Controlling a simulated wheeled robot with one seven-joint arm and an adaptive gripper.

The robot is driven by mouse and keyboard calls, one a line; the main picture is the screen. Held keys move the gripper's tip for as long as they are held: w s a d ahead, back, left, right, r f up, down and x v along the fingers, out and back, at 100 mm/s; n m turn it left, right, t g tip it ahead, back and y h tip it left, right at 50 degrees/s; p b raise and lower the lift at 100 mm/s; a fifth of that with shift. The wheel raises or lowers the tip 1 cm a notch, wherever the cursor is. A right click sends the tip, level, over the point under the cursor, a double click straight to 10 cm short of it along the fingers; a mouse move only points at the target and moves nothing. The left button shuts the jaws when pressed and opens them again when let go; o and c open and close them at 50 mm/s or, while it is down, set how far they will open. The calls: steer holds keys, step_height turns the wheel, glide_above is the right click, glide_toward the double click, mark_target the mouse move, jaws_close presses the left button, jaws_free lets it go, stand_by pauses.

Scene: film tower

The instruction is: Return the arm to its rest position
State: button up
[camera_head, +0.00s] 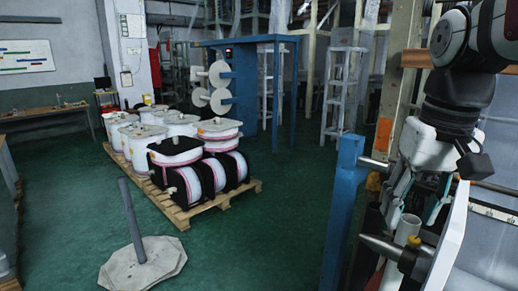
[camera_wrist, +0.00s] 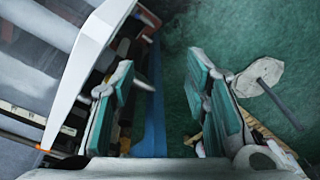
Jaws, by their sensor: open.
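My arm hangs down at the right of the head view, with my gripper (camera_head: 413,208) pointing downward near the blue post (camera_head: 343,205) and the white panel edge (camera_head: 452,235). In the wrist view my gripper (camera_wrist: 162,72) has its two teal-padded fingers spread wide with nothing between the pads. A pale tube end (camera_head: 407,229) on a grey spindle shows just below the fingers in the head view; I cannot tell how near it is.
A wooden pallet (camera_head: 226,200) carries several white drums and black-and-white reels. A blue frame (camera_head: 297,90) with white reels is behind. The middle floor is clear.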

steer(key=s+a+f+n+t, duration=0.1)
steer(key=s+a+f+t, duration=0.2)
steer(key=s, duration=0.5)
steer(key=shift+s+a+f+t, duration=0.35)
steer(key=shift+a+f+t, duration=0.1)
steer(key=shift+a, duration=0.1)
steer(key=shift+s+a+f, duration=0.15)
steer(key=shift+s+f, duration=0.15)
steer(key=shift+f, duration=0.05)
steer(key=shift+c, duration=0.2)
